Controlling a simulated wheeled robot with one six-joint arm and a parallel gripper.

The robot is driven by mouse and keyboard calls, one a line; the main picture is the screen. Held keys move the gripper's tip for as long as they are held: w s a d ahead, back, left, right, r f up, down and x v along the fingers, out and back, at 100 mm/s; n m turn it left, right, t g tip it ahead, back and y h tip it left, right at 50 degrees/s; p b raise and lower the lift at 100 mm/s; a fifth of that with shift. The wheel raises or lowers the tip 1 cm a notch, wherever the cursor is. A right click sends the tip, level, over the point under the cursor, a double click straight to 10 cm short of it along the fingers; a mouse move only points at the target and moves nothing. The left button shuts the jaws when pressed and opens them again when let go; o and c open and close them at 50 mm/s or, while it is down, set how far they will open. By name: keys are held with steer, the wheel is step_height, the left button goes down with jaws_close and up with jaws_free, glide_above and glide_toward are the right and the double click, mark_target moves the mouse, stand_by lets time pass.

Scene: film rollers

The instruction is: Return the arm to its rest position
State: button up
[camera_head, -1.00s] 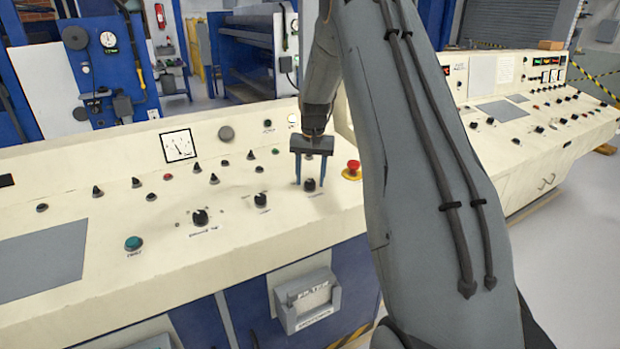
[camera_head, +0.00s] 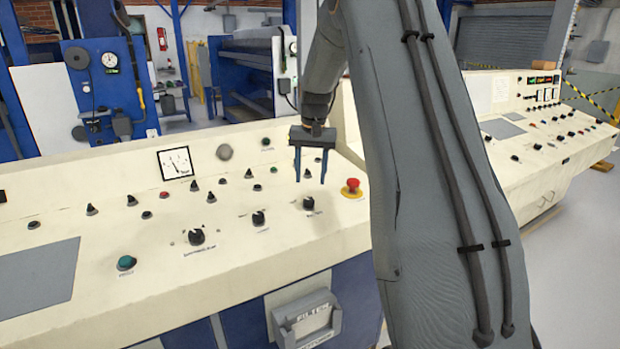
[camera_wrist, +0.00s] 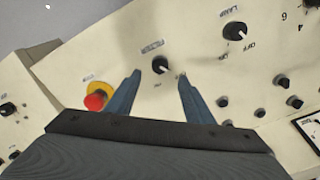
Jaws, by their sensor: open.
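My gripper (camera_head: 311,180) is open and empty above the cream control panel (camera_head: 85,225) in the head view. Its two blue fingers point down at the panel, apart from it. A black rotary knob (camera_head: 308,203) sits just below the fingertips. In the wrist view the open fingers (camera_wrist: 155,88) straddle the view of that knob (camera_wrist: 153,66), and nothing is between them. My grey arm fills the right middle of the head view and hides part of the panel behind it.
A red emergency button on a yellow base (camera_head: 351,188) stands close right of the gripper. Several black knobs and a green button (camera_head: 126,262) dot the panel. A dial gauge (camera_head: 175,163) is at the back. A second console (camera_head: 540,125) stands at right.

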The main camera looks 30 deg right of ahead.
steer(key=s+a+f+n, duration=0.2)
steer(key=s+a, duration=0.4)
steer(key=s, duration=0.4)
steer(key=s+a+f+n, duration=0.2)
steer(key=s+a, duration=0.5)
steer(key=s, duration=0.4)
steer(key=s+a+f+n, duration=0.2)
steer(key=s+a, duration=0.5)
steer(key=s, duration=0.3)
steer(key=shift+s+a, duration=0.15)
steer(key=shift+s, duration=0.25)
